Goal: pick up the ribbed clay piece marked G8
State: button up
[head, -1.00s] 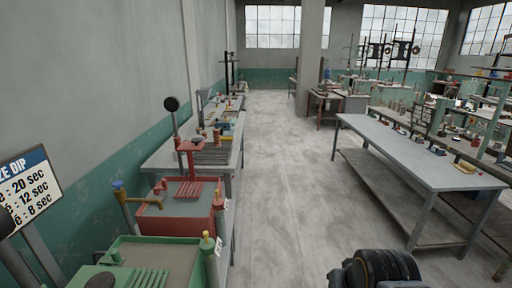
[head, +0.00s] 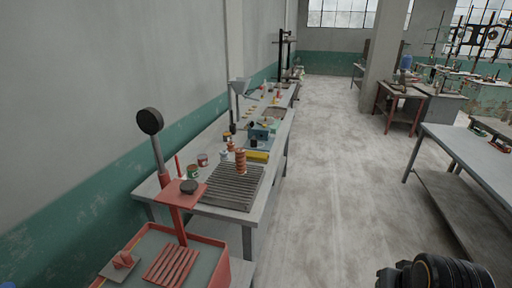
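No mark G8 can be read in the head view, so I cannot tell which piece carries it. An upright ribbed orange-brown piece (head: 240,161) stands on the dark slatted rack (head: 232,187) on the workbench along the left wall. It looks ribbed, but any mark on it is too small to read. A dark rounded part of my own arm shows at the lower right, over the floor and well apart from the bench. My gripper's fingers are not in view.
A red basin (head: 225,262) with a slatted red tray (head: 171,265) stands in front of the workbench (head: 262,196). Small jars (head: 193,172) and a yellow block (head: 257,157) sit near the rack. A grey table (head: 473,158) is at right. The floor aisle (head: 325,170) between is clear.

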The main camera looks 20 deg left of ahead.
aim_at(241, 165)
jog(key=i, duration=2.95)
jog(key=u, duration=4.3)
jog(key=i, duration=0.5)
